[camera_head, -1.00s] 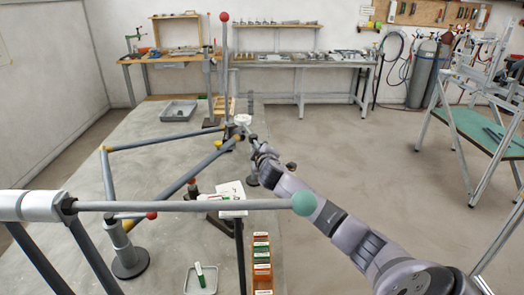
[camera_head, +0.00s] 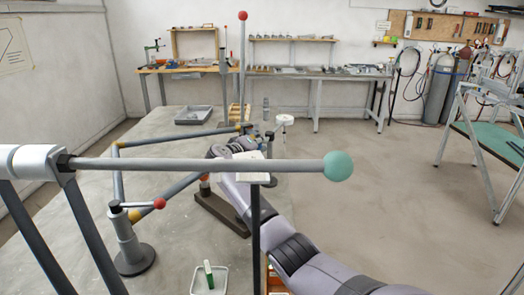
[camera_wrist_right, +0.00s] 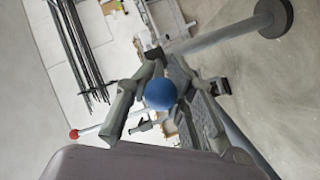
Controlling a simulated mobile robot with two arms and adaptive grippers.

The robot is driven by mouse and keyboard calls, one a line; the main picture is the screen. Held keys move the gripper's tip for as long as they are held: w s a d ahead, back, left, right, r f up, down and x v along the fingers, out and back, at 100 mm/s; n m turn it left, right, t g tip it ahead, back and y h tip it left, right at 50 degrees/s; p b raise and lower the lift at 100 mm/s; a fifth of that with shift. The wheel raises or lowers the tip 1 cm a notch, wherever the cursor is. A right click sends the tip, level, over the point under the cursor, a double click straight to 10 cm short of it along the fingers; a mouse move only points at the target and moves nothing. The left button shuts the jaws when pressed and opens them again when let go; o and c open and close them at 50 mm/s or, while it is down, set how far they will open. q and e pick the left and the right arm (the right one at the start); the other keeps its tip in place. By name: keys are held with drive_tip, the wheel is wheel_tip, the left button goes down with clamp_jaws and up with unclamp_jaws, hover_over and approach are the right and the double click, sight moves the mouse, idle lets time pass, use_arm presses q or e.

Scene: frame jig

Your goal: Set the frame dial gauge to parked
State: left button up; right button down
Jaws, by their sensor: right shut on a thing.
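A white round dial gauge (camera_head: 284,120) stands out at the far end of the frame, just right of my right gripper (camera_head: 258,135). In the right wrist view the gripper (camera_wrist_right: 162,78) is shut on a blue ball (camera_wrist_right: 160,94), a knob between its fingers. The ball is hidden in the head view, and I cannot tell how it joins the gauge. The frame's grey tubes (camera_head: 175,136) meet at yellow joints to the left of my gripper. My left gripper is not in view.
A grey bar with a green ball end (camera_head: 338,166) crosses in front of my right arm. A red-tipped post (camera_head: 243,60) rises behind the gripper. A small tray (camera_head: 209,282) lies near the front.

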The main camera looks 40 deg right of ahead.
drive_tip(key=shift+a+f, duration=0.15)
drive_tip(key=shift+f, duration=0.15)
drive_tip(key=c, duration=1.8)
unclamp_jaws()
drive_tip(key=shift+o, duration=0.6)
drive_tip(key=shift+a+r, duration=0.1)
drive_tip(key=shift+r, duration=0.1)
